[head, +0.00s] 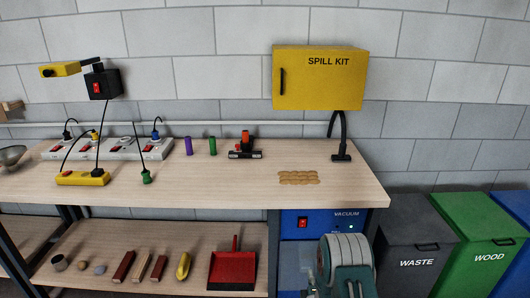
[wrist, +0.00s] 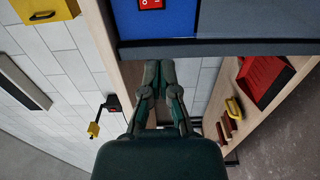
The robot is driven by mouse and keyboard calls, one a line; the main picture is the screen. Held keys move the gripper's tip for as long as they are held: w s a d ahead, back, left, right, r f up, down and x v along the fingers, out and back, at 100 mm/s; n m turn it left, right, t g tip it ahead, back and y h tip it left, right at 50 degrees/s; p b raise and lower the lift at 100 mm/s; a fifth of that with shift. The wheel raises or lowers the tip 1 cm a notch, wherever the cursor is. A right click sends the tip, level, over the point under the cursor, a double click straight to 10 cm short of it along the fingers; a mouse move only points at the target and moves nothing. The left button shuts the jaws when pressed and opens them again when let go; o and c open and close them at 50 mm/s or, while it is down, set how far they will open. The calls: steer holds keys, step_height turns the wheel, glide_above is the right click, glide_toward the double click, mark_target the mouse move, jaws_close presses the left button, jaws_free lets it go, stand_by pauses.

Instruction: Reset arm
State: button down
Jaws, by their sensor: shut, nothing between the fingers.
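In the head view a part of my arm shows at the bottom, in front of the blue vacuum cabinet (head: 297,248); the fingertips cannot be made out there. The wooden workbench (head: 230,185) stands behind and above it.
The yellow spill kit box (head: 320,78) hangs above the bench. Power strips (head: 108,149), a purple cylinder (head: 188,146) and a tan wavy patch (head: 298,178) are on the bench. A red dustpan (head: 233,268) is on the lower shelf. The waste bin (head: 412,240) and wood bin (head: 475,240) stand right.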

step_height(320, 180, up, 14)
steer(key=w+m+g, duration=0.3)
steer(key=m, duration=0.1)
steer(key=s+r+m+g, duration=0.3)
steer(key=s+r+m, duration=0.35)
steer(key=r, duration=0.65)
steer(key=s+r+m+g, duration=0.2)
steer(key=s+r, duration=0.1)
steer(key=s, duration=0.7)
steer(key=s+r+m+g, duration=0.2)
steer(key=s+r+m, duration=0.1)
steer(key=s, duration=0.8)
steer(key=s+r+m+g, duration=0.2)
steer(key=s+r, duration=0.1)
steer(key=s, duration=0.8)
steer(key=shift+r, duration=0.2)
